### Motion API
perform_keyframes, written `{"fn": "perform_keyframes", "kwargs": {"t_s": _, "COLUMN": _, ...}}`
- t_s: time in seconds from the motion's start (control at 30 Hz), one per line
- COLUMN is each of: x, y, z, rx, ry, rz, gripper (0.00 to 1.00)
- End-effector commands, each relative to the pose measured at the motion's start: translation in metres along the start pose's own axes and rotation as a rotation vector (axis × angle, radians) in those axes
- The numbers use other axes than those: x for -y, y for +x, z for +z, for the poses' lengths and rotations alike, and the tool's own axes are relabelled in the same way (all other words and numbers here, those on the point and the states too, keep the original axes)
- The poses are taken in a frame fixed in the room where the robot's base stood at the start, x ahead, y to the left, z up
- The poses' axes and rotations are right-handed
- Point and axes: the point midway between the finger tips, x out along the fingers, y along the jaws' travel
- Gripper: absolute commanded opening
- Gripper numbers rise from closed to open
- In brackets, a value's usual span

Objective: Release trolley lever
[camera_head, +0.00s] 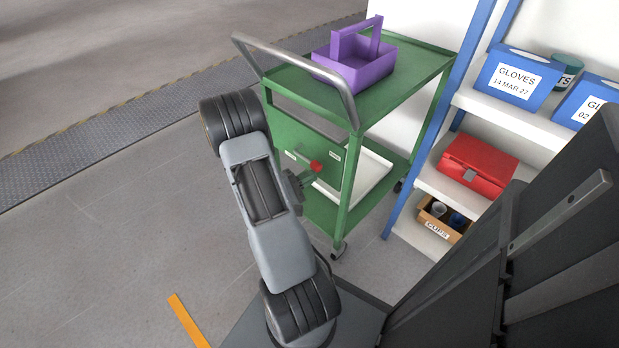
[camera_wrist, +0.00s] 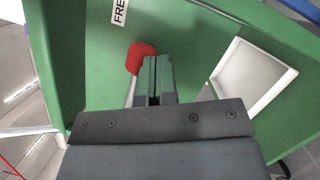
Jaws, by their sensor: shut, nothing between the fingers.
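The green trolley (camera_head: 349,190) stands right of the picture's middle, with a grey push handle (camera_head: 262,55). Its lever has a red knob (camera_head: 316,166) in front of a green panel. In the wrist view the red knob (camera_wrist: 140,55) tops a pale rod (camera_wrist: 130,93), just left of my fingers. A label (camera_wrist: 119,12) reading "FRE" is above it, partly cut off. My gripper (camera_wrist: 157,77) is shut and empty. It is close beside the knob; I cannot tell whether they touch. In the head view my gripper (camera_head: 307,178) is near the knob, small and partly hidden by the arm.
A purple basket (camera_head: 354,66) sits on the trolley's top. A white tray (camera_wrist: 254,76) is on its lower level. A blue-framed shelf (camera_head: 444,185) with a red box (camera_head: 476,165) and bins stands close on the right. Open floor (camera_head: 90,250) lies to the left.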

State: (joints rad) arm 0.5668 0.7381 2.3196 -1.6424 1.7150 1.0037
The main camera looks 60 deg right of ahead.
Motion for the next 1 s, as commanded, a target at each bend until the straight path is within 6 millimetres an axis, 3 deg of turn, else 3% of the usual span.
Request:
{"fn": "perform_keyframes", "kwargs": {"t_s": 0.4, "x": 0.001, "y": 0.0, "z": 0.0, "rx": 0.001, "ry": 0.0, "rz": 0.0, "gripper": 0.0}}
{"fn": "perform_keyframes", "kwargs": {"t_s": 0.57, "x": 0.013, "y": -0.006, "z": -0.005, "rx": 0.0, "ry": 0.0, "rz": 0.0, "gripper": 0.0}}
{"fn": "perform_keyframes", "kwargs": {"t_s": 0.77, "x": 0.042, "y": -0.025, "z": -0.013, "rx": -0.001, "ry": -0.002, "rz": 0.0, "gripper": 0.0}}
{"fn": "perform_keyframes", "kwargs": {"t_s": 0.8, "x": 0.036, "y": -0.034, "z": -0.007, "rx": -0.005, "ry": -0.003, "rz": 0.002, "gripper": 0.0}}
{"fn": "perform_keyframes", "kwargs": {"t_s": 1.0, "x": 0.046, "y": -0.071, "z": 0.001, "rx": -0.003, "ry": -0.003, "rz": 0.003, "gripper": 0.0}}
